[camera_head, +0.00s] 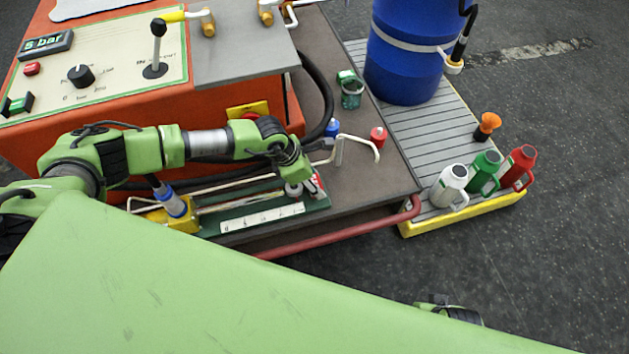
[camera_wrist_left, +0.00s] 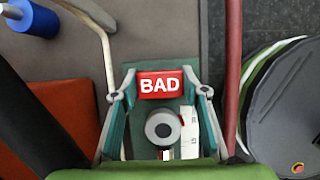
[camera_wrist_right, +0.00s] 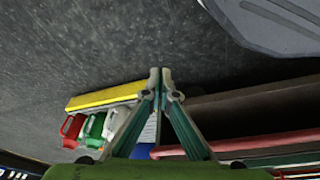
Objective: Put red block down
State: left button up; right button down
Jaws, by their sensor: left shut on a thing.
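The red block (camera_wrist_left: 159,84) with white "BAD" lettering sits between the fingertips of my left gripper (camera_wrist_left: 158,92), which is shut on it. In the head view my left gripper (camera_head: 314,184) is over the right end of a green base plate (camera_head: 240,229) with a white scale strip (camera_head: 262,218). The block is mostly hidden there. I cannot tell whether it touches the plate. A round grey knob (camera_wrist_left: 162,128) is right behind the block, between the fingers. My right gripper (camera_wrist_right: 160,76) has its fingertips together, with nothing between them, in the right wrist view.
A bent white rod (camera_head: 360,140), a blue roller (camera_head: 332,127) and a red one (camera_head: 378,137) stand near my left gripper. A dark red rail (camera_head: 340,233) edges the table. White, green and red canisters (camera_head: 484,172) stand on the yellow-edged platform (camera_head: 462,214).

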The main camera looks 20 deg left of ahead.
pick_arm(q)
jog(key=shift+f, duration=0.1)
jog(key=o, duration=1.1)
jog(key=shift+o, duration=0.2)
pick_arm(e)
jog(key=shift+r, duration=0.15)
jog(key=shift+w+r, duration=0.1)
jog(key=shift+w, duration=0.05)
pick_arm(q)
jog(key=p+v, duration=0.2)
jog(key=v, duration=1)
pick_arm(e)
jog(key=s+f, duration=0.3)
jog(key=f, duration=0.4)
jog(key=shift+d+f, duration=0.15)
jog(key=shift+f, duration=0.15)
pick_arm(q)
jog(key=shift+d, duration=0.1)
